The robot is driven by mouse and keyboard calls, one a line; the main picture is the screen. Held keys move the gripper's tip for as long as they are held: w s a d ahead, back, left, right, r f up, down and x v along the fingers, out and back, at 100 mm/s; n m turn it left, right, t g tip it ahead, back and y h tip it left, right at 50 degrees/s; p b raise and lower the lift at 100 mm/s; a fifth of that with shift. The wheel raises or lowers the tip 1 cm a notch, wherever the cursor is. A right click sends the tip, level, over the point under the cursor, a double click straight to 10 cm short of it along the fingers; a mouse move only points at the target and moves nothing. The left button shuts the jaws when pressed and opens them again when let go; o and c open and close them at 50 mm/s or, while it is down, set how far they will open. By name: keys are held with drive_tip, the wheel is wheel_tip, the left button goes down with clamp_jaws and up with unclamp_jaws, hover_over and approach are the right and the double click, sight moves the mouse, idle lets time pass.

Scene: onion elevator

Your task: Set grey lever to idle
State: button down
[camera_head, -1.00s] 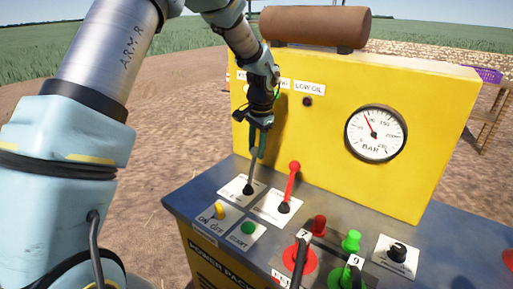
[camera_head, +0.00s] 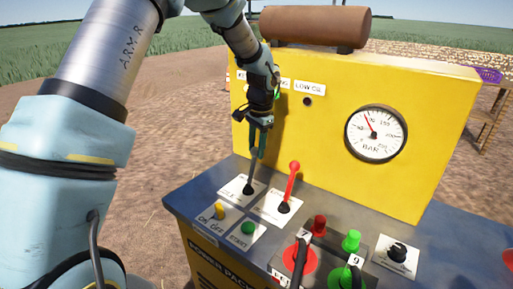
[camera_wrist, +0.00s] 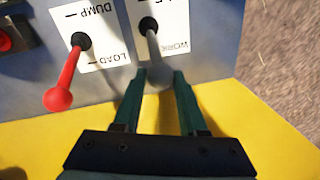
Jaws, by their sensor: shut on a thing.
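The grey lever (camera_head: 251,176) rises from its white plate on the console top, and its upper end leans toward the yellow panel. My gripper (camera_head: 257,150) is shut on the lever's upper end. In the wrist view, the grey lever (camera_wrist: 153,48) runs up between the two green fingers of my gripper (camera_wrist: 159,82), with its rounded grey end between the tips. The plate there (camera_wrist: 178,33) reads WORK near the gripper. The far label is cut off at the frame edge, and the idle mark cannot be read.
A red lever (camera_head: 292,180) stands close to the right, on a plate marked DUMP and LOAD in the wrist view. The yellow panel (camera_head: 350,85) with a pressure gauge (camera_head: 376,134) stands behind.

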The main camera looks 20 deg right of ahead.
drive_tip(key=shift+a, duration=0.1)
drive_tip(key=b, duration=0.1)
drive_tip(key=a+h+b, duration=0.1)
drive_tip(key=b, duration=0.1)
drive_tip(key=shift+s+a+t, duration=0.2)
drive_tip(key=shift+s+t, duration=0.1)
drive_tip(key=shift+s, duration=0.1)
drive_tip(key=s+a+t+h+b, duration=0.1)
drive_tip(key=s+a+h+b, duration=0.1)
drive_tip(key=a, duration=0.4)
drive_tip(key=shift+s+a+f+h+b, duration=0.2)
drive_tip(key=shift+s+h+b, duration=0.2)
drive_tip(key=shift+s+b, duration=0.45)
drive_tip(key=shift+a+f, duration=0.1)
drive_tip(key=c, duration=0.8)
unclamp_jaws()
drive_tip(key=o, duration=0.3)
drive_tip(key=shift+o, duration=0.2)
